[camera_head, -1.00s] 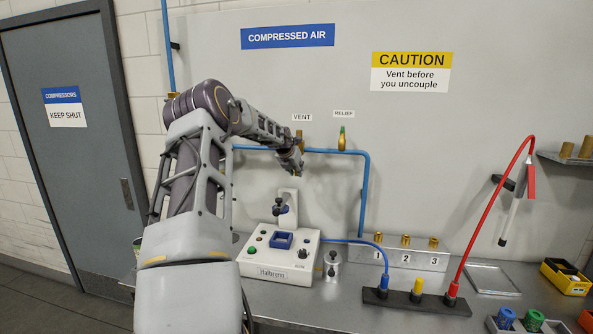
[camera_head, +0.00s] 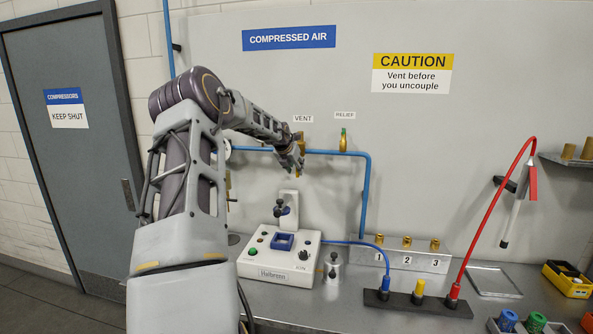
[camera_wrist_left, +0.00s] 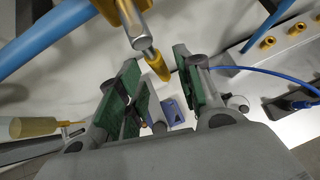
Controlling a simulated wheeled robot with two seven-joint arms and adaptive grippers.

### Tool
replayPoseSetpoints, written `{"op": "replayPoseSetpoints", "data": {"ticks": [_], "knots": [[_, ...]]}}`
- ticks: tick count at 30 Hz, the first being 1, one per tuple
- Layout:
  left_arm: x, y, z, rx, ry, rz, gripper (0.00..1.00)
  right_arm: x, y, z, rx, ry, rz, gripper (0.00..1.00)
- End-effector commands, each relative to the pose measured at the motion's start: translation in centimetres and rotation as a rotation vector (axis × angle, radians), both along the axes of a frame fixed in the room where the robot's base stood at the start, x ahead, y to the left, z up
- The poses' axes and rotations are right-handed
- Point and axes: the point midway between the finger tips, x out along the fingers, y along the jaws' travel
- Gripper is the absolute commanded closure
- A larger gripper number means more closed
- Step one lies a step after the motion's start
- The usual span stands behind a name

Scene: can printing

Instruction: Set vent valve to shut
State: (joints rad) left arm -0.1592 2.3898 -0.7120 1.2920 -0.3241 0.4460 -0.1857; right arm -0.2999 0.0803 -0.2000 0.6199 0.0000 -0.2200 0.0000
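The brass vent valve (camera_head: 300,136) sits on the blue wall pipe under the VENT label, partly hidden by my left gripper. In the left wrist view, its yellow-tipped lever (camera_wrist_left: 157,66) extends from a silver stem between my fingertips. My left gripper (camera_head: 290,163) is just below and in front of the valve. Its green-padded fingers (camera_wrist_left: 155,85) are spread either side of the lever tip, with visible gaps; I cannot tell whether either pad touches it. My right gripper is not in view.
The relief valve (camera_head: 343,140) is close to the right on the same blue pipe (camera_head: 366,190). Below stands a white printing machine (camera_head: 280,258) with a raised post. A red hose (camera_head: 490,210) arches at the right. The wall between is clear.

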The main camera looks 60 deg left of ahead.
Motion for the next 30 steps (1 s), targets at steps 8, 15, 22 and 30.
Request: {"op": "replayPoseSetpoints", "data": {"ticks": [8,15,22,30], "knots": [[-1.4,-1.2,2.0,0.001,0.0,-0.001,0.65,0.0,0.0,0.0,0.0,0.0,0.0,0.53],[-2.8,-2.3,3.7,0.002,-0.001,-0.001,0.65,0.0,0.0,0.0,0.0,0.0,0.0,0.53],[-4.0,-3.3,5.3,0.001,0.0,-0.001,0.65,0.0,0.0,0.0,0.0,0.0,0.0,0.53],[-4.8,-3.8,6.2,0.001,0.001,0.0,0.65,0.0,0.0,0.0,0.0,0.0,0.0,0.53]]}}
